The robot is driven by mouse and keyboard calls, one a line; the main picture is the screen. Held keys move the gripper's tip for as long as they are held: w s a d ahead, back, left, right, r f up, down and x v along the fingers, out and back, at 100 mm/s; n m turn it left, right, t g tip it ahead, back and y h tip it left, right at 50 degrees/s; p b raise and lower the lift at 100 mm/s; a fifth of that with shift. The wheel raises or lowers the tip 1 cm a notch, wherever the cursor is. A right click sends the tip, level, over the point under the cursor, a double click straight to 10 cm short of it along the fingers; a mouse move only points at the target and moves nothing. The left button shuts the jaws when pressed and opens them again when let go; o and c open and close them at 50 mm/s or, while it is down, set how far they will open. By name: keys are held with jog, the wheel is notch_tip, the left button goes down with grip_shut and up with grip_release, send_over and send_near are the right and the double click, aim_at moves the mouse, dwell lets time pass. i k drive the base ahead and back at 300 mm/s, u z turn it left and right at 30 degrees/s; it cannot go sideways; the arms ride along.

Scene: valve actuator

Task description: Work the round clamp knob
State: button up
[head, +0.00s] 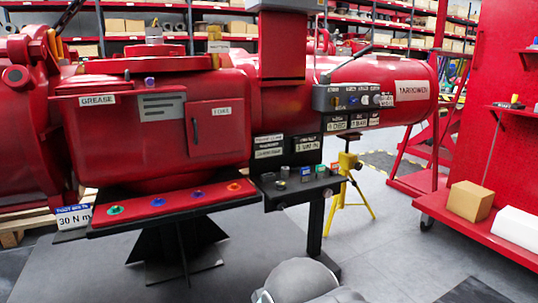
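A large red valve actuator (200,140) fills the left and middle of the head view. I cannot tell for sure which part is the round clamp knob. Small round coloured pieces sit along the red-topped front ledge (177,205): a green one (116,211), blue and red ones, and an orange one (234,187). A purple round piece (150,82) is near the upper edge of the body. A small control panel (352,97) on the right carries small round knobs or buttons. My gripper is not in view; a grey rounded part of my arm shows at the bottom.
A black shelf (300,187) with small items juts out below the actuator. A yellow stand (347,185) stands behind it. A red cart (480,230) at right holds a cardboard box (469,201) and a white box. Grey floor (400,255) between is clear.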

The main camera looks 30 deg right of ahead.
aim_at(280, 184)
jog(key=k, duration=1.25)
jog(key=z, duration=0.85)
jog(key=i, duration=0.65)
jog(key=z, duration=0.75)
jog(key=i, duration=0.8)
jog(key=u, duration=0.6)
jog(key=i, duration=0.6)
jog(key=u, duration=0.5)
